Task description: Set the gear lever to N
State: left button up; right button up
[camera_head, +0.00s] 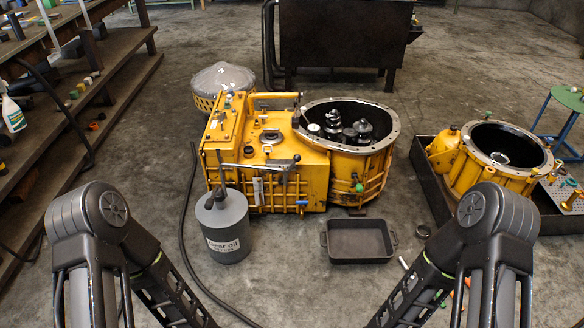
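The yellow transmission (318,190) stands on the floor in the middle, with a round open housing on its right showing dark gears inside. A grey lever-like bar (270,166) lies across the front top edge of its box part, with a light plate below it. I cannot tell for sure that this bar is the gear lever, and no position letters are readable. Both my arms come in at the bottom, and their forearms run down out of the picture. Neither gripper is in view.
A grey gear oil can (226,228) stands close in front of the transmission. A black tray (358,242) lies at front right. A second yellow housing (485,180) sits right in a dark tray. A hose (187,225) runs along the floor. Shelves (100,75) stand left.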

aim_at(297, 158)
jog(key=i+u, duration=0.1)
jog(key=i, duration=0.45)
jog(key=i+l+u, duration=0.1)
jog(key=i, duration=0.45)
jog(key=i+l+u, duration=0.1)
jog(key=i, duration=0.45)
jog(key=i+l+u, duration=0.1)
jog(key=i+l, duration=0.2)
jog(key=i, duration=0.25)
